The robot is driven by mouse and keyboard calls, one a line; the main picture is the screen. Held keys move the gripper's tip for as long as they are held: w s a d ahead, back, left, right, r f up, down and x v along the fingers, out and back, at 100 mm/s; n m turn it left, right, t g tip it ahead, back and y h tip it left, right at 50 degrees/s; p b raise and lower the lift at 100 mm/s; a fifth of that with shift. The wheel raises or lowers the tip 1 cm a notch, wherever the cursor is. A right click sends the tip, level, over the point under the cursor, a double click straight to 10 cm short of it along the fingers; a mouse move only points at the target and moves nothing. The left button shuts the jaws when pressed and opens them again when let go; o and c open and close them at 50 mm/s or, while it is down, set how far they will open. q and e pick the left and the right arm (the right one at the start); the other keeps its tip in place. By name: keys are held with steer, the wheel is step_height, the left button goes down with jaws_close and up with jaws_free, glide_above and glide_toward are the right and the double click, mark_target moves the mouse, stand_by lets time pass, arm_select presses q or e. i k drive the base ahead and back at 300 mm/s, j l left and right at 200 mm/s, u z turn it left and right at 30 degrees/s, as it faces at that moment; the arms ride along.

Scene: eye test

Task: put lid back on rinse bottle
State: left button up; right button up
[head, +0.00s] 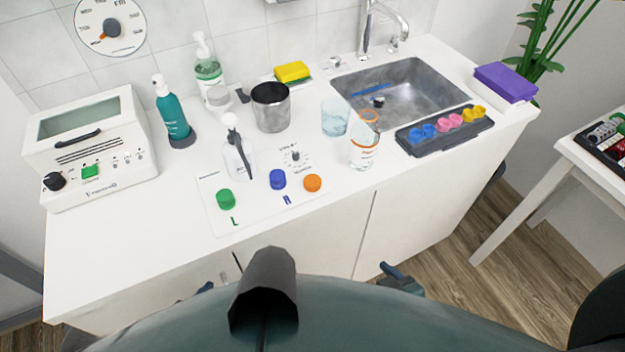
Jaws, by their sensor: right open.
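A clear bottle (363,153) with an orange rim and small orange print stands upright on the counter, its top seemingly open. To its left, an orange lid (313,183), a blue lid (278,179) and a green lid (226,199) lie on a white printed sheet (252,212). A whitish bottle (239,162) with a dark grey nozzle stands behind the sheet. I cannot read which bottle is the rinse bottle. My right gripper (391,271) is open below the counter's front edge, away from all of these. My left gripper (206,288) barely shows, low at the front; its fingers are unclear.
A clear glass (335,117), a grey metal cup (271,108), a teal bottle (170,112) and a green pump bottle (209,75) stand behind. A dark tray (445,139) lies before the sink (424,82). A white machine (90,150) stands left. The front left counter is clear.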

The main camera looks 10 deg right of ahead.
mark_target(365, 134)
steer(key=l+u, duration=0.1)
steer(key=u, duration=2.2)
steer(key=k+l, duration=0.95)
